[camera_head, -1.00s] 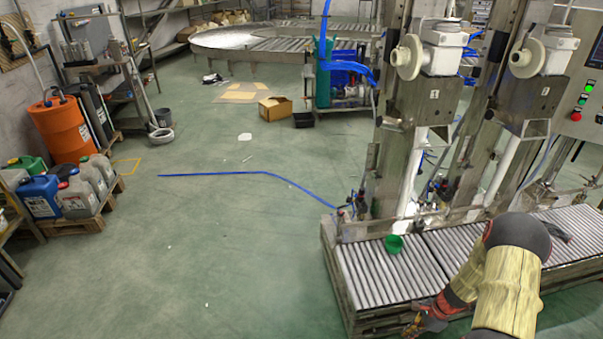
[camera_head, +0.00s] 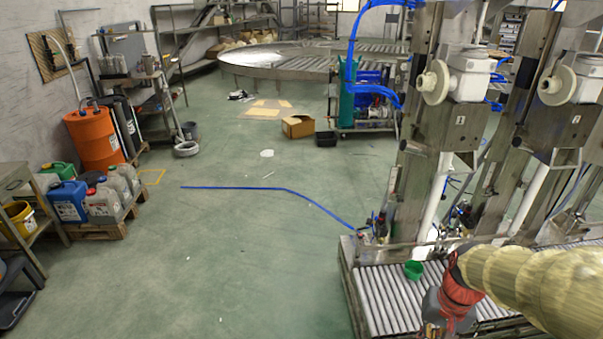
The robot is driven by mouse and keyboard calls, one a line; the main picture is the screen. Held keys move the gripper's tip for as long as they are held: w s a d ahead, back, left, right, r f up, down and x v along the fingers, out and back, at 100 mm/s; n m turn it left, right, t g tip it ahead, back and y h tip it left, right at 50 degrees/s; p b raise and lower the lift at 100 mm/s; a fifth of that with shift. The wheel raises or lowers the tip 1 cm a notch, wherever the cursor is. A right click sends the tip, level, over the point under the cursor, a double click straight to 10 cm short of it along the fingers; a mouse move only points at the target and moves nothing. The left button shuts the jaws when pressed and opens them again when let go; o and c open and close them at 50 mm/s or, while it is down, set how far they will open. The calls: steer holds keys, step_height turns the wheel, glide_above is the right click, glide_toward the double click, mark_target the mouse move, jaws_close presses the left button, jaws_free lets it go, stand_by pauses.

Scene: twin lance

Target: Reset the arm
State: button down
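My arm (camera_head: 530,283), in a yellowish cover with a dark and red wrist section, reaches in from the right edge over the roller conveyor (camera_head: 385,298). My gripper (camera_head: 432,330) is at the bottom edge of the picture, small and partly cut off. Its fingers are not clear enough to tell open from shut, or whether they hold anything. A green cup-like thing (camera_head: 413,270) sits on the rollers just left of my wrist, apart from it.
Two upright machine columns (camera_head: 428,150) stand behind the conveyor, close to my arm. A blue hose (camera_head: 250,187) lies across the floor. An orange drum (camera_head: 92,140) and several canisters (camera_head: 103,200) stand at the left.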

steer(key=s+a+r+n+t, duration=0.2)
steer(key=s+a+r, duration=0.2)
steer(key=r, duration=0.4)
steer(key=s+a+r+n+t+h, duration=0.1)
steer(key=s+a+r+n+t, duration=0.1)
steer(key=r, duration=0.6)
steer(key=s+a+t, duration=0.1)
steer(key=a, duration=0.1)
steer(key=shift+s+a+n+t+p, duration=0.3)
steer(key=shift+s+a, duration=0.05)
